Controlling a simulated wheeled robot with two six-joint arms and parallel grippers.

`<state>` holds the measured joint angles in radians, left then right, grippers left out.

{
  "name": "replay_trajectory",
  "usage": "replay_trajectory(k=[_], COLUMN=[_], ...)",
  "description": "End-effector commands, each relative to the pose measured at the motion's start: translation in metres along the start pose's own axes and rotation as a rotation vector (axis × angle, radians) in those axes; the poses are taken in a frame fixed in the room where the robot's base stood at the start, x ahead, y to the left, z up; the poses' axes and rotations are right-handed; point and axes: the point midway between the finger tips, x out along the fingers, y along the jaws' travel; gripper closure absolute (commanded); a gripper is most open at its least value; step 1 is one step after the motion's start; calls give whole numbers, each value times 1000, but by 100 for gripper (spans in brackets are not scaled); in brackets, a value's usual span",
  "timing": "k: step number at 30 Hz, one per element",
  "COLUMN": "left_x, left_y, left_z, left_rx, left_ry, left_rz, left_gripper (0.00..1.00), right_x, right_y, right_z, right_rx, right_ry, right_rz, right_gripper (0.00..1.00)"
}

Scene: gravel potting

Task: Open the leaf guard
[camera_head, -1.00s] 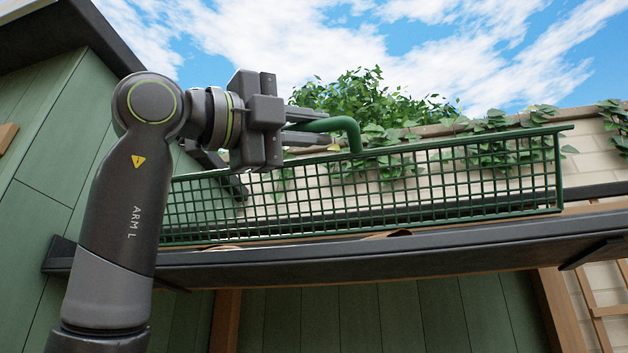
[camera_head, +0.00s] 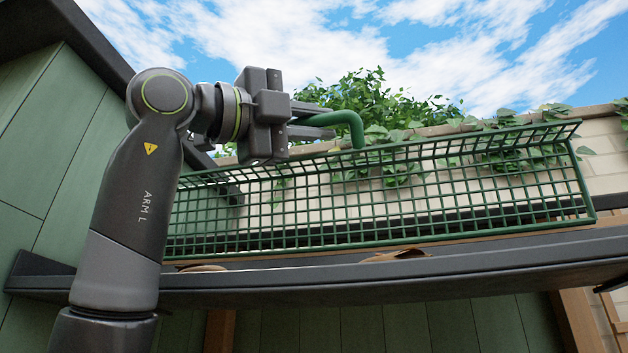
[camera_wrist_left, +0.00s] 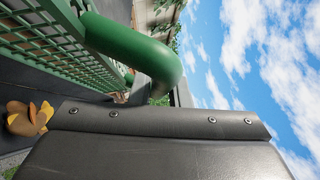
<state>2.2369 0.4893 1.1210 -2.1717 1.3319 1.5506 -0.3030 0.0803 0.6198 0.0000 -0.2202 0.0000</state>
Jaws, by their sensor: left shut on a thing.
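The leaf guard (camera_head: 400,196) is a long green mesh panel with a narrow mesh strip along its top, standing tilted above the dark gutter (camera_head: 420,277). Its bent green handle (camera_head: 357,128) rises from the top edge and also shows large in the left wrist view (camera_wrist_left: 135,48). My left gripper (camera_head: 326,120) is shut on the straight part of the handle, coming from the left. The fingers hide part of it, and my arm hides the guard's left end. Brown leaves lie in the gutter (camera_head: 400,256); one also shows in the wrist view (camera_wrist_left: 30,118). My right gripper is out of view.
A green plank wall (camera_head: 50,150) with a dark roof edge stands close on the left. A pale brick wall with ivy (camera_head: 520,150) and a leafy bush (camera_head: 365,95) are behind the guard. Open sky is above.

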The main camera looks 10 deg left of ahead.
Motion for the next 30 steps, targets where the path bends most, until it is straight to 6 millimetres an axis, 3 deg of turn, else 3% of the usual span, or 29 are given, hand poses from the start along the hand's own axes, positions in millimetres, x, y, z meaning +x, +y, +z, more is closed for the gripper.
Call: replay_trajectory(k=[8,9,10,20,26,30], left_x=[0,0,0,-3,-30,-65], left_y=[0,0,0,1,4,6], left_z=[0,0,0,0,-1,-1], left_rx=[1,1,1,1,1,2], left_ry=[0,0,0,-1,-3,-4], left_rz=[-1,-1,-1,-1,-3,-4], left_gripper=[100,79,75,75,75,75], right_x=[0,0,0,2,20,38], right_y=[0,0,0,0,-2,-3], right_z=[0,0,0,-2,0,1], right_rx=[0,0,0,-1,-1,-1], right_ry=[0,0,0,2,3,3], right_rz=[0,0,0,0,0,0], right_gripper=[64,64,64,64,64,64])
